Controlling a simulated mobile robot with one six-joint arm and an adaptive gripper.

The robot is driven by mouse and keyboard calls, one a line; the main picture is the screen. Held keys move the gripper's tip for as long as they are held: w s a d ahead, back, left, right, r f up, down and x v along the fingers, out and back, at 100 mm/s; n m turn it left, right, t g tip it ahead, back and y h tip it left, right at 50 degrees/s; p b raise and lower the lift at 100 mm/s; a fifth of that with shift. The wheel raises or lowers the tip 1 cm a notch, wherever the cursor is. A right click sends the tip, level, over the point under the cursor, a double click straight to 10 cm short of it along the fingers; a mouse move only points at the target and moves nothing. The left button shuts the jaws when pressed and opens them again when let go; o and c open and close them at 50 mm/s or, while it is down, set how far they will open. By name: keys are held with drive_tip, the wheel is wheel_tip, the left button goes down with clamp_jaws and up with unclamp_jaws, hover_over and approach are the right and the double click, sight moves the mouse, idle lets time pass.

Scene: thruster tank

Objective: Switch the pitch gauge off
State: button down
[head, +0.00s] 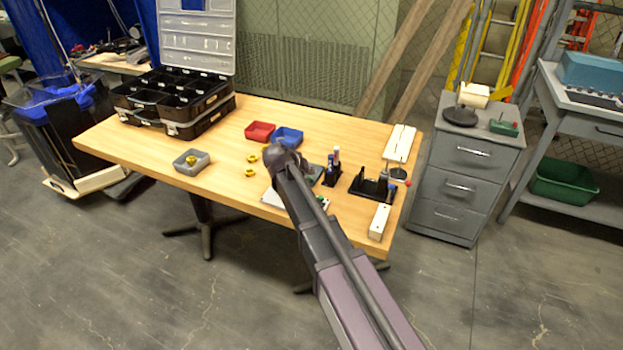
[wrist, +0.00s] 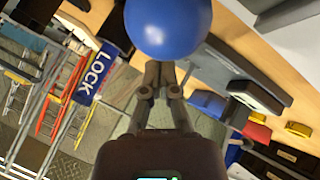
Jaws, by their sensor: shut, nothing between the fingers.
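My gripper (wrist: 160,68) is shut and empty in the wrist view. Its fingertips are just below a large, smooth, round blue part (wrist: 168,25), close to the camera; I cannot tell whether they touch it. A blue tag marked LOCK (wrist: 97,72) shows to the left. A dark grey device with a pale, framed face (wrist: 257,97) is to the right of the fingers and may be the pitch gauge; its reading and switch state cannot be made out. In the head view, my arm covers part of the table's middle, and my fingers cannot be made out.
A black holder (head: 371,187) and white blocks stand at right. Grey drawers (head: 462,170) stand beside the table.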

sight(310, 179)
drive_tip(key=shift+f, duration=0.1)
drive_tip(key=shift+f+b, duration=0.3)
drive_tip(key=shift+b, duration=0.15)
drive_tip(key=shift+f, duration=0.25)
idle(0.7)
drive_tip(key=shift+r, duration=0.15)
drive_tip(key=shift+r+p, duration=0.5)
drive_tip(key=shift+r, duration=0.05)
idle(0.3)
wheel_tip(310, 179, up, 6)
drive_tip(key=p, duration=0.6)
idle(0.6)
